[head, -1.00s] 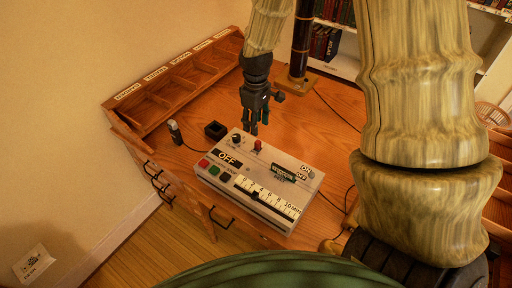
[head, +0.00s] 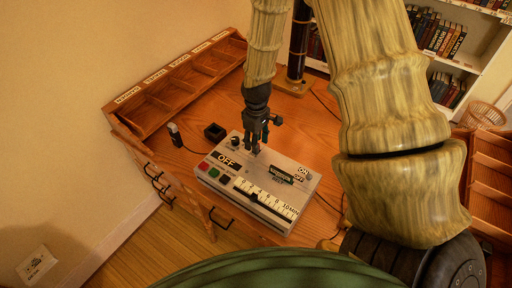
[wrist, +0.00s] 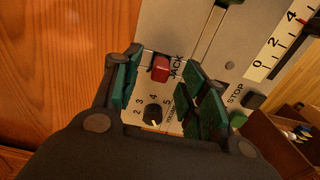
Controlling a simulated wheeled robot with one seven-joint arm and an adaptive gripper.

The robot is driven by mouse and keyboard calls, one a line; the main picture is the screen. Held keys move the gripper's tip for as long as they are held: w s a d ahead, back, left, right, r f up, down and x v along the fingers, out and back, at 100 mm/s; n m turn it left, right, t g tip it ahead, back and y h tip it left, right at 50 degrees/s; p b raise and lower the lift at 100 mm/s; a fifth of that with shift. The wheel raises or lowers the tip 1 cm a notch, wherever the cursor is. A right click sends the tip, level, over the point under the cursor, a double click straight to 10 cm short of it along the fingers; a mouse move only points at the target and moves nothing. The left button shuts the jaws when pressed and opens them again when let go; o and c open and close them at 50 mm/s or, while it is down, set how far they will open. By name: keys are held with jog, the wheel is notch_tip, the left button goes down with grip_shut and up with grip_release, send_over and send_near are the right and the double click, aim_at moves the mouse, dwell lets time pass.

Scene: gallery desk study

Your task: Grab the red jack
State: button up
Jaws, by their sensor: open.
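The red jack (wrist: 160,67) stands on the top of a grey control box (head: 290,213), beside the printed word JACK. In the wrist view it lies between and just beyond the two green-padded fingers of my gripper (wrist: 158,85). My gripper is open, with a gap on both sides of the jack. In the head view my gripper (head: 256,150) points down over the back of the box, and its fingers hide most or all of the jack.
A black knob (wrist: 153,113) sits close to the jack. The box also carries a slider scale and red, green and dark buttons. A small black open box (head: 215,132) and a dark upright device (head: 175,135) stand left on the desk.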

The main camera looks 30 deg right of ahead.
jog(key=shift+f+p, duration=0.3)
jog(key=shift+f, duration=0.9)
grip_shut()
